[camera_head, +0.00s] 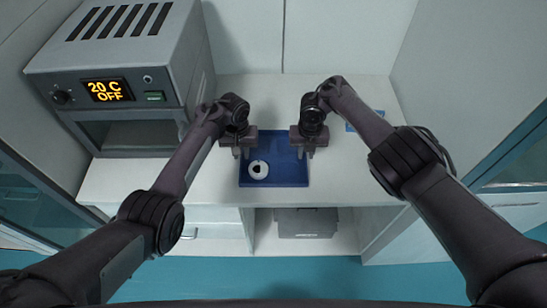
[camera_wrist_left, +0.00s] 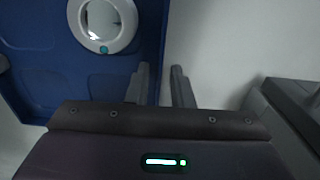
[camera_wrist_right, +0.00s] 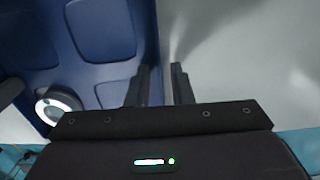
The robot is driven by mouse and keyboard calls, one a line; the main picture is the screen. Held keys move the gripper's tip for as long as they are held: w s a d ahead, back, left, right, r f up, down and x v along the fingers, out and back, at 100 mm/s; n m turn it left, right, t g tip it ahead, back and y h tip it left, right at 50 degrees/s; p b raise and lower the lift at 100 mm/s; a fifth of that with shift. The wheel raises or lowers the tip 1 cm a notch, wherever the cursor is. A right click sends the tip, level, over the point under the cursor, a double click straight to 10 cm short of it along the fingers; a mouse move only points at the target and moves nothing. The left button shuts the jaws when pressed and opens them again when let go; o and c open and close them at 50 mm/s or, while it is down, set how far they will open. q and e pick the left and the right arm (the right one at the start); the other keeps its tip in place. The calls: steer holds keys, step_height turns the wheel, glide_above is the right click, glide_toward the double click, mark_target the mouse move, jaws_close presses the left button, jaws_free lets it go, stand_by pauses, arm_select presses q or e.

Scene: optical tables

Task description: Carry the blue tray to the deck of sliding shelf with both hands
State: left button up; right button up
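The blue tray (camera_head: 290,178) lies on the white worktop, with a round white part (camera_head: 258,170) in its lower left. The tray shows in the left wrist view (camera_wrist_left: 110,75) and in the right wrist view (camera_wrist_right: 105,45). My left gripper (camera_head: 240,152) is at the tray's left side and my right gripper (camera_head: 305,152) at its right side. In both wrist views the fingers stand apart, one over the tray and one outside its edge, with a gap beside the rim. A grey slab (camera_head: 307,222) in the opening below the worktop may be the sliding shelf.
A grey oven-like device (camera_head: 125,75) with a lit display reading "20 C OFF" stands left on the worktop (camera_head: 130,190). A small blue item (camera_head: 350,127) lies right of my right gripper, partly hidden by the arm. The teal floor (camera_head: 240,270) in front is clear.

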arm_select(q)
jaws_close()
arm_select(e)
jaws_close()
arm_select(q)
steer(key=shift+r, duration=0.1)
arm_select(e)
steer(key=shift+r, duration=0.1)
